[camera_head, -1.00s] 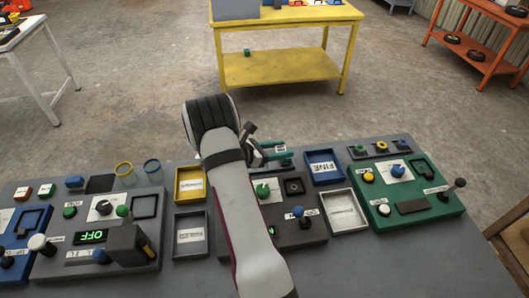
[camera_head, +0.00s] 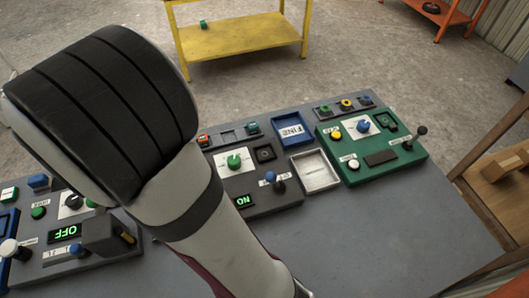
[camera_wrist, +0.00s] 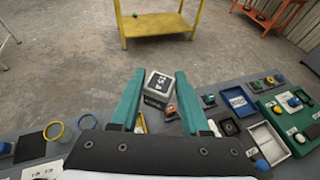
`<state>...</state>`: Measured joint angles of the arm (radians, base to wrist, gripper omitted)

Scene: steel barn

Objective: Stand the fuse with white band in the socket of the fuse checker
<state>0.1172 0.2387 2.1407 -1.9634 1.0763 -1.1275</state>
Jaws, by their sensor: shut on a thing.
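My gripper (camera_wrist: 158,92) has teal fingers and is shut on a small block-shaped fuse (camera_wrist: 158,88) with a dark label and pale lettering. A white band cannot be told for sure on it. In the head view my arm hides the gripper and the fuse. A dark grey panel (camera_head: 284,200) has a black square socket (camera_head: 264,154), a green knob, a blue-topped lever and a lit green display. It is probably the fuse checker. The socket looks empty and also shows in the wrist view (camera_wrist: 229,127), to the right of and apart from the held fuse.
A rack (camera_head: 240,136) behind the panel holds a red and a teal piece, with an empty slot between. A blue tray (camera_head: 292,128), a pale tray (camera_head: 315,171) and a green panel (camera_head: 405,155) stand to the right. Another panel with an OFF display (camera_head: 65,233) is left.

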